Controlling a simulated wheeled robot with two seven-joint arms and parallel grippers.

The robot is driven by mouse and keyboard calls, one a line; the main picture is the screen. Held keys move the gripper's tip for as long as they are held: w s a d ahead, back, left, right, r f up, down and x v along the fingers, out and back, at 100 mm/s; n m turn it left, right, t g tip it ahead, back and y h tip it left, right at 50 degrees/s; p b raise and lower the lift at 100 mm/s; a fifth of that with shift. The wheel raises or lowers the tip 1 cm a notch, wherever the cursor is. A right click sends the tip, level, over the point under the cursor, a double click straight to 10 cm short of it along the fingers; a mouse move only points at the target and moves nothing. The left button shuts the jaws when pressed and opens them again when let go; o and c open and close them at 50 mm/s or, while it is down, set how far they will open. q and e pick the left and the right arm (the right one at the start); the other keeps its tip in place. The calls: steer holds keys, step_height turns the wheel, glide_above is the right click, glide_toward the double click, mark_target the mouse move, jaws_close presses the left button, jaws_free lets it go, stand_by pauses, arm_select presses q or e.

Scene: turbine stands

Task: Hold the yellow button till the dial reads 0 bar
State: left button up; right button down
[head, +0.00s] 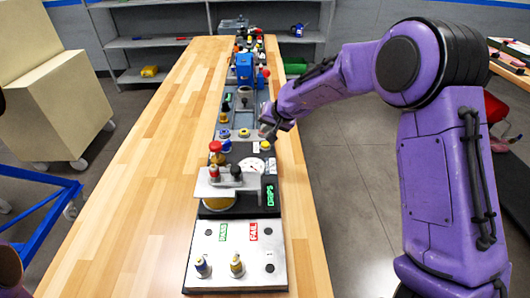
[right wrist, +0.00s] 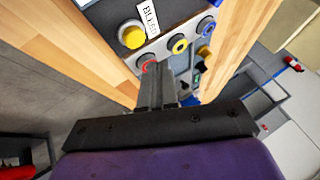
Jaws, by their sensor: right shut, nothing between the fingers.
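The yellow button (right wrist: 132,36) is a round domed cap on a pale panel in the right wrist view, beside a white label reading BLEED (right wrist: 148,17). In the head view the button (head: 265,146) is small, at the right side of the stand. My right gripper (head: 267,132) is just beyond it, shut and empty. In the right wrist view its fingers (right wrist: 157,80) reach toward a red-ringed part (right wrist: 146,64), apart from the yellow button. A round white dial (head: 252,165) sits nearer on the stand; its reading is too small to tell. My left gripper is out of view.
A yellow ring (right wrist: 179,46) and a blue ring (right wrist: 206,26) are close by on the panel. A grey bracket with red and black knobs (head: 228,184) stands before the dial. A PASS/FAIL plate (head: 238,262) is nearest. The wooden bench (head: 150,150) is clear on the left.

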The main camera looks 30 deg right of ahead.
mark_target(266, 144)
steer(key=shift+s+f, duration=0.2)
steer(key=shift+f, duration=0.5)
steer(key=shift+w+f+b, duration=0.1)
steer(key=shift+f+b, duration=0.2)
steer(key=shift+w+f, duration=0.3)
steer(key=shift+w, duration=0.05)
steer(key=shift+s+r, duration=0.2)
steer(key=shift+s, duration=0.05)
steer(key=shift+w+f, duration=0.1)
stand_by(0.5)
steer(key=shift+f, duration=0.4)
